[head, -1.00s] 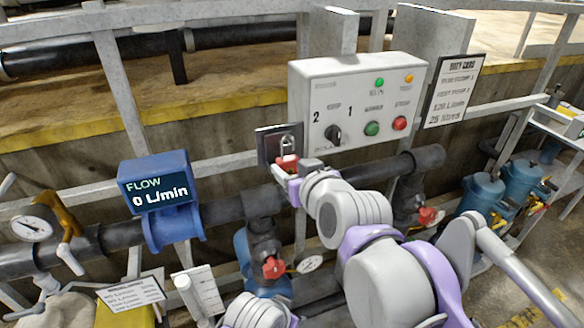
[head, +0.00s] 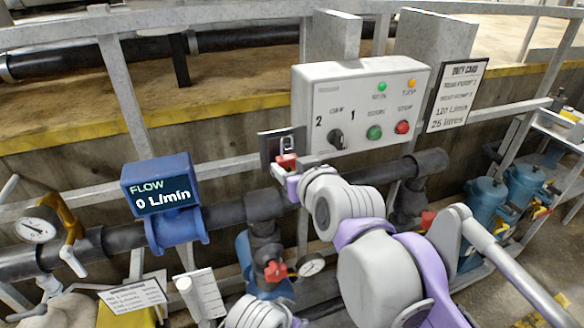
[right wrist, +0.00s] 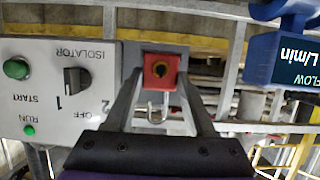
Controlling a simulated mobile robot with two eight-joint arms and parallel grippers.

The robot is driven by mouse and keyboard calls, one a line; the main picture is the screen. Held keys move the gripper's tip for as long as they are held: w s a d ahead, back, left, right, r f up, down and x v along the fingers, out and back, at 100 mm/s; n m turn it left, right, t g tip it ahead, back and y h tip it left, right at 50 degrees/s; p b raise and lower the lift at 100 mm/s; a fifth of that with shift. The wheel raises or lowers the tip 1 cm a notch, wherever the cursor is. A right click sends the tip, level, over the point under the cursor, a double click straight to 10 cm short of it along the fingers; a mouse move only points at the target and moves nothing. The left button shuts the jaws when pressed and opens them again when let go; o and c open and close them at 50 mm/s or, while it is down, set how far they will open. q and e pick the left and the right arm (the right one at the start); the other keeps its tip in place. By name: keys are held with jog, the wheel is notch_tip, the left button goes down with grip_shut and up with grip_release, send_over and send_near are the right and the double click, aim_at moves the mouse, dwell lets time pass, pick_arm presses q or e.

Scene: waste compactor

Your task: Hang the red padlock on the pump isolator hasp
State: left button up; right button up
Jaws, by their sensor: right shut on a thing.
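The red padlock (head: 287,160) is upright, its silver shackle pointing up, in front of the dark hasp plate (head: 267,150) at the left edge of the grey isolator box (head: 360,105). My left gripper is not in view.
The box carries a black rotary isolator knob (head: 336,138), green and red buttons and lamps. A duty card (head: 456,96) hangs to its right. A blue flow meter (head: 163,190) reads 0 L/min at the left. Dark pipes (head: 265,204) and a red valve handle (head: 275,270) lie below.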

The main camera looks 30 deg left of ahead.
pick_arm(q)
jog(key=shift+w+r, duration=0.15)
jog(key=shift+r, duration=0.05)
pick_arm(e)
jog(key=shift+w+a, duration=0.75)
jog(key=shift+a, duration=0.1)
jog(key=shift+f, duration=0.2)
dwell(0.5)
jog(key=o, duration=1.3)
jog(key=shift+c, duration=0.5)
jog(key=shift+p+v, duration=0.75)
jog(key=shift+v, duration=1.45)
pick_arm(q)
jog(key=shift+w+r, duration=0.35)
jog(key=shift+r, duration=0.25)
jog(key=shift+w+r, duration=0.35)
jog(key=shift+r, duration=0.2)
pick_arm(e)
jog(key=v, duration=0.2)
jog(key=shift+s+d+r, duration=0.1)
jog(key=shift+s+d, duration=0.1)
jog(key=shift+d, duration=0.05)
